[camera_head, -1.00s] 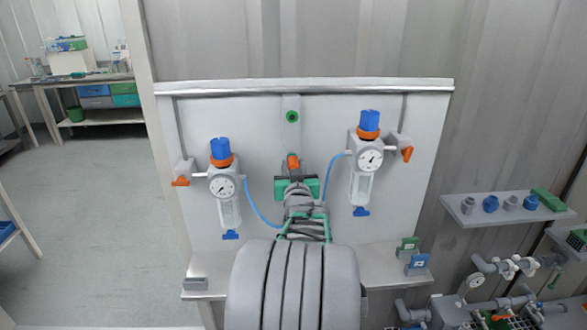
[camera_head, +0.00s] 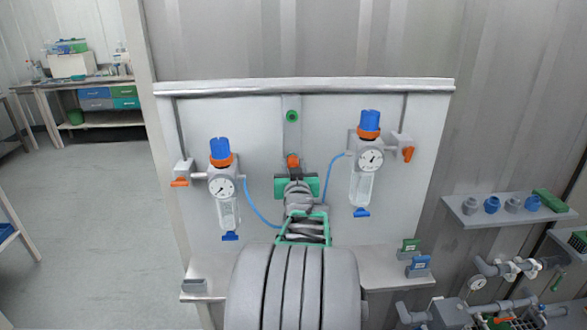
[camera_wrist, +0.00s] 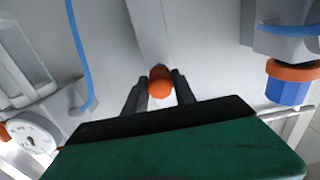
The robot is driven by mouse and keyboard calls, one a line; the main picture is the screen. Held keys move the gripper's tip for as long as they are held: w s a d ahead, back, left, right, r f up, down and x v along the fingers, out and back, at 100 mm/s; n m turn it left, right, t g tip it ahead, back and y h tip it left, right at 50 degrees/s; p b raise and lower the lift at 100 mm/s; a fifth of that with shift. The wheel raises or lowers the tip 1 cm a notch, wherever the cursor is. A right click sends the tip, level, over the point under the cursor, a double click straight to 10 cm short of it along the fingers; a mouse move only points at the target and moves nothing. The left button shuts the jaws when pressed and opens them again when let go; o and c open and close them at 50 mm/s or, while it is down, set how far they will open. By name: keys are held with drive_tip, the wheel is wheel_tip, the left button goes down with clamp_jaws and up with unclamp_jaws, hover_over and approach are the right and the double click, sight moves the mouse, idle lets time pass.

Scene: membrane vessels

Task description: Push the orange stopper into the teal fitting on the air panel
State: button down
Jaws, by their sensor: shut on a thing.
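The orange stopper (camera_head: 293,161) is in front of the panel's middle. It also shows in the wrist view (camera_wrist: 160,82), between the two dark fingers. My gripper (camera_wrist: 159,88) is shut on it; in the head view my gripper (camera_head: 295,178) is partly hidden by my own wrist. The teal fitting (camera_head: 292,116) is a small green ring with a dark centre on the upper middle of the grey air panel (camera_head: 255,120). In the head view the stopper appears below the fitting, apart from it. The fitting cannot be made out in the wrist view.
A gauge unit with a blue knob stands on the left (camera_head: 222,185) and another on the right (camera_head: 368,160). A blue hose (camera_head: 262,215) curves from the left unit behind my gripper. The panel above the gripper is clear. A shelf (camera_head: 500,215) with fittings is at right.

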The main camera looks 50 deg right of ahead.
drive_tip(key=c, duration=0.9)
unclamp_jaws()
drive_tip(key=shift+w+d, duration=0.1)
drive_tip(key=shift+c, duration=0.2)
drive_tip(key=b+v, duration=0.2)
drive_tip(key=v, duration=0.6)
